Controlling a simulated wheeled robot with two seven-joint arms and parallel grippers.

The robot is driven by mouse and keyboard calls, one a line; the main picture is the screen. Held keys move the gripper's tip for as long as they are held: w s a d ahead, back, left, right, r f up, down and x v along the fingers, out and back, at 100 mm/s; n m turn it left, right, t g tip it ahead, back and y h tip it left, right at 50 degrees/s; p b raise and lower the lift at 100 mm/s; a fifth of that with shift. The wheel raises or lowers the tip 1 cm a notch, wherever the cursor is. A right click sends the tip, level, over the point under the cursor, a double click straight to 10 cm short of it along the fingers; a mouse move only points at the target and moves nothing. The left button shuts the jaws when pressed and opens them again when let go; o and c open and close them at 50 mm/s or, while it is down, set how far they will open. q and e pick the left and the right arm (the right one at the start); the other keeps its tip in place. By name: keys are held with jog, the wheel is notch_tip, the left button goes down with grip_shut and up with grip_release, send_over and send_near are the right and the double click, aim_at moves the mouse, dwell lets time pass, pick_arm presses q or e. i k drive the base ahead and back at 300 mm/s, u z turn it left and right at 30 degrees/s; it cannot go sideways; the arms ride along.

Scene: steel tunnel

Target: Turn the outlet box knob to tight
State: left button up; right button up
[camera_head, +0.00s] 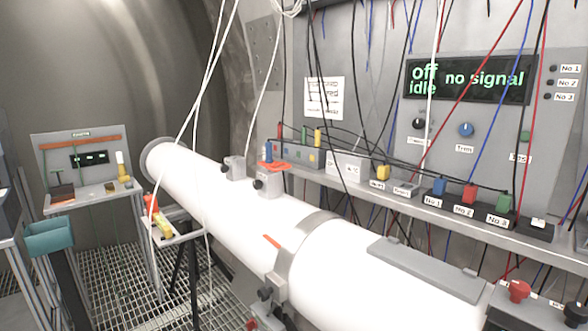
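No outlet box label is readable, so I cannot tell which box is the outlet box. A small grey box (235,168) with a dark round knob sits on top of the white pipe (225,205), toward its far end. A second grey box (269,182) with a dark knob sits nearer on the pipe, with a red lever and a blue part above it. Their knob settings are too small to read. Neither of my grippers is in view.
A steel panel with a display (468,78) reading "Off idle" and "no signal" stands at right, above a shelf of labelled coloured connectors. White cables hang across the pipe. A teal bin (50,238) stands at left.

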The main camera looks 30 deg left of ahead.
aim_at(257, 185)
jog(key=u, duration=1.45)
jog(key=i, duration=0.6)
jog(key=z, duration=0.25)
